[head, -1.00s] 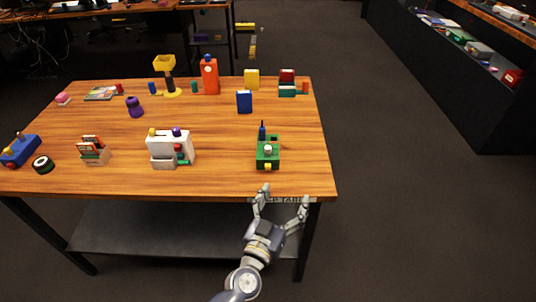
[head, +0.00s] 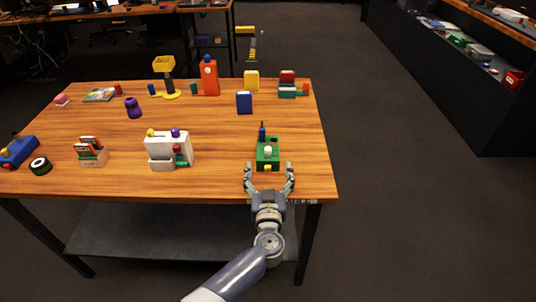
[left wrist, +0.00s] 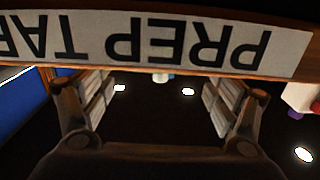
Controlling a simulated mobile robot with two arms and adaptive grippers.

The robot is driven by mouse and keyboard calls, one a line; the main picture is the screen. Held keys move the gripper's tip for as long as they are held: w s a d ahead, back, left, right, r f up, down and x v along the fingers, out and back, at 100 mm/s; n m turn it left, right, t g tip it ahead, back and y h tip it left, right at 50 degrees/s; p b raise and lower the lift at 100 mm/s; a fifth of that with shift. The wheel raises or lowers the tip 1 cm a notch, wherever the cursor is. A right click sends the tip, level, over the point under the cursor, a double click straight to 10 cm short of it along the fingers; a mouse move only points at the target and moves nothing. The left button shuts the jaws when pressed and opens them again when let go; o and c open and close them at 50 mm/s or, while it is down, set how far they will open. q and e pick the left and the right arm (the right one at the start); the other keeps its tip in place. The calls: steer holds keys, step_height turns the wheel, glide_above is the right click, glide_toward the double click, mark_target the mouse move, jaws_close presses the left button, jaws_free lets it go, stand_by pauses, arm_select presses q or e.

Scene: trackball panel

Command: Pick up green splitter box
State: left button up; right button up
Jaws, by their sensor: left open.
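The green splitter box (head: 268,155) stands near the front edge of the table, right of its middle. It carries a white knob on top, a yellow part at its front and a dark blue upright piece at its back. My left gripper (head: 269,179) is open and empty, just in front of the box, with one finger towards each side of it. The fingers do not visibly touch the box. In the left wrist view the open fingers (left wrist: 156,98) show below the table's label strip; the green box cannot be made out there.
The wooden table (head: 220,185) has a white panel box (head: 165,150) left of the green box. A blue block (head: 244,102) stands behind it. A label strip (left wrist: 200,42) runs along the table's front edge. The tabletop right of the green box is clear.

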mark_target(268, 153)
arm_select(q)
steer(key=w+b, duration=0.1)
steer(key=w, duration=0.4)
steer(key=shift+w+a, duration=0.1)
steer(key=shift+w, duration=0.05)
steer(key=shift+r, duration=0.1)
steer(key=c, duration=1.1)
steer(key=shift+r, duration=0.1)
steer(key=shift+r+p, duration=0.85)
steer(key=shift+r, duration=0.9)
steer(key=shift+s, duration=0.75)
steer(key=s+r+p, duration=0.1)
steer(key=s+p, duration=0.1)
steer(key=s, duration=1.2)
steer(key=shift+s+r, duration=0.15)
steer(key=shift+s, duration=0.2)
steer(key=shift+w, duration=0.1)
